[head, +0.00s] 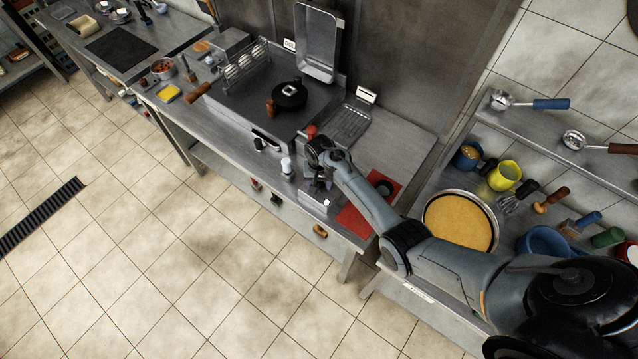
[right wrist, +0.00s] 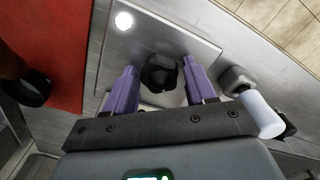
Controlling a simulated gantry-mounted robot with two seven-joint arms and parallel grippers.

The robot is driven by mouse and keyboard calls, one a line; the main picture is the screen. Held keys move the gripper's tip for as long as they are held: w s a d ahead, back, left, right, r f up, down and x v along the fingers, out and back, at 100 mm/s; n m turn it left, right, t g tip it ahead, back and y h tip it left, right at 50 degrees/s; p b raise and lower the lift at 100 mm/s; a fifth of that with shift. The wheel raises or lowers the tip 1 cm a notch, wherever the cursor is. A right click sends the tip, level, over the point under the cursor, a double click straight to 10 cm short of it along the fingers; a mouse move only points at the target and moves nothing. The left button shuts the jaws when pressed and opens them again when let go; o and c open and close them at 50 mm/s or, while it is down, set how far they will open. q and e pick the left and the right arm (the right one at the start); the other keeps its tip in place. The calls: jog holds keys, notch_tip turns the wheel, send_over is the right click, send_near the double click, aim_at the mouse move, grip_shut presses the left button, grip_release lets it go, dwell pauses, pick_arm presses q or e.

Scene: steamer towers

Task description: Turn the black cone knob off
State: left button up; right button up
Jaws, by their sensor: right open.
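The black cone knob (right wrist: 160,72) sits on a metal panel (right wrist: 150,30) in the right wrist view. My right gripper (right wrist: 159,66) is open, with one purple finger on each side of the knob. Slim gaps seem to show between the fingers and the knob; I cannot tell if either touches. In the head view my right gripper (head: 318,184) is over the counter's front edge and mostly hides the knob. A round white light (right wrist: 124,20) glows on the same panel. My left gripper is not in view.
A white-ended knob or handle (right wrist: 262,115) is close beside the right finger. A red mat (head: 370,208) with a black item (head: 385,187) lies to the right. A stove with a black pan (head: 289,95) is farther back left. A cake pan (head: 460,222) is near my arm.

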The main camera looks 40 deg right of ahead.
grip_shut()
jog(key=shift+r+n+p, duration=0.2)
jog(key=shift+n+p, duration=0.55)
jog(key=shift+n, duration=0.45)
jog(key=n, duration=0.3)
jog(key=shift+f+p, duration=0.1)
jog(key=shift+p, duration=0.3)
jog(key=shift+f+n, duration=0.15)
jog(key=shift+n, duration=0.65)
